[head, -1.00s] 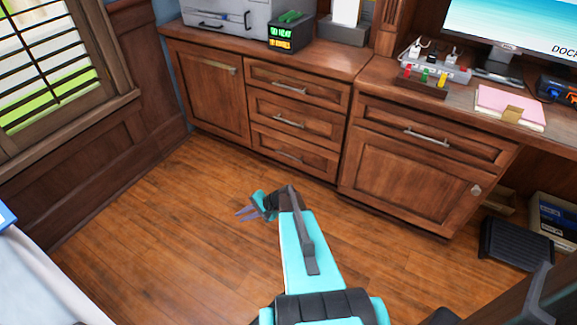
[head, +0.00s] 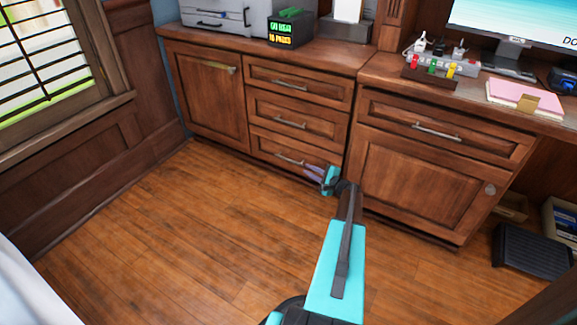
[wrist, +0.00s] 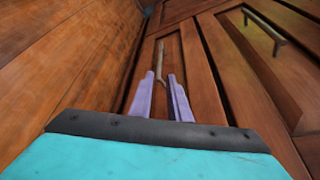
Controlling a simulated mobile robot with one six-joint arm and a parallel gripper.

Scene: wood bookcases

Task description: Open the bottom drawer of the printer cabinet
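The printer cabinet (head: 207,97) stands against the wall, with a stack of three drawers on its right side. Its bottom drawer (head: 268,147) looks shut, flush with the drawers above. The bar handle of the bottom drawer (head: 287,159) also shows in the wrist view (wrist: 161,58). My gripper (head: 307,169) is low in front of the right part of that drawer, near the handle's right end. In the wrist view, its two purple fingers (wrist: 160,78) are apart, with the near end of the handle lined up with the gap. I cannot tell whether they touch it.
The middle drawer's handle (wrist: 265,30) is at the upper right of the wrist view. A printer (head: 212,16) sits on the cabinet. A desk cabinet (head: 420,180) stands to the right. The wood floor (head: 180,235) in front is clear; a black footrest (head: 530,250) lies at right.

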